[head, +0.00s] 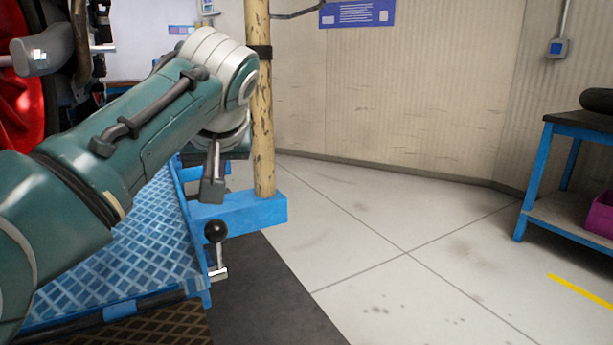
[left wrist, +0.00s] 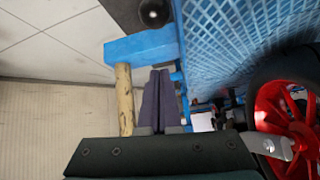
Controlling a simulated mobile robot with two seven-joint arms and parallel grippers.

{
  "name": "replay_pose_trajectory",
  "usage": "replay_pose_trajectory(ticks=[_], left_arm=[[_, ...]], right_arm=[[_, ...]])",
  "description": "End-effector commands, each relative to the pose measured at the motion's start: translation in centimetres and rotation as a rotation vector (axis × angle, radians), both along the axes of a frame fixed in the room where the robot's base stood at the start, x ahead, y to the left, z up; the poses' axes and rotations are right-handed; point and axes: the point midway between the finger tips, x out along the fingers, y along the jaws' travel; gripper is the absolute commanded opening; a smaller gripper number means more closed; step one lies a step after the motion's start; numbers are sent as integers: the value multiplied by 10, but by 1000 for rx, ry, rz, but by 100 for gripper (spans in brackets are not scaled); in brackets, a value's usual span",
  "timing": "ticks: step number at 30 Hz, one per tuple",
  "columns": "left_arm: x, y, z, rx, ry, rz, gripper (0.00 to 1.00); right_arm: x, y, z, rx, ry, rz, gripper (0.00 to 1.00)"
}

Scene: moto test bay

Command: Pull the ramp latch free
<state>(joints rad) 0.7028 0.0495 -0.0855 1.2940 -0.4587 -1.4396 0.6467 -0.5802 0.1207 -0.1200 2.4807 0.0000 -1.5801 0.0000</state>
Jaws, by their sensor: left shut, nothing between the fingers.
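The ramp latch (head: 216,234) is a short lever with a black ball knob, mounted at the right edge of the blue mesh ramp (head: 150,245). Its pale metal lower end shows below the knob. In the left wrist view the black knob (left wrist: 153,12) is at the top edge, beyond the fingertips. My left gripper (head: 212,196) points down just above the knob, with a small gap in the picture. Its fingers (left wrist: 158,74) are together and hold nothing. Whether they touch the latch cannot be told exactly. My right gripper is in neither view.
A worn yellow post (head: 262,120) stands on a blue beam (head: 250,212) close beside my left gripper. A red wheel (left wrist: 290,125) is near in the left wrist view. A blue bench (head: 550,180) stands far right. The floor between is clear.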

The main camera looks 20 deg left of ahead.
Motion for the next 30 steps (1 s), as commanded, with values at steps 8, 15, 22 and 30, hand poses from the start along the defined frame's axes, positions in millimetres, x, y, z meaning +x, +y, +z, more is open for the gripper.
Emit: replay_pose_trajectory(ticks=[8,15,22,30], left_arm=[[22,21,-34,0,0,0,0],[10,12,-44,-2,0,-3,0],[-3,2,-51,0,0,-3,0],[-5,1,-52,0,0,-3,0]], right_arm=[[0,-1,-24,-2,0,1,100],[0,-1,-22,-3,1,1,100],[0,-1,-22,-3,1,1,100],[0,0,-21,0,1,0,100]])
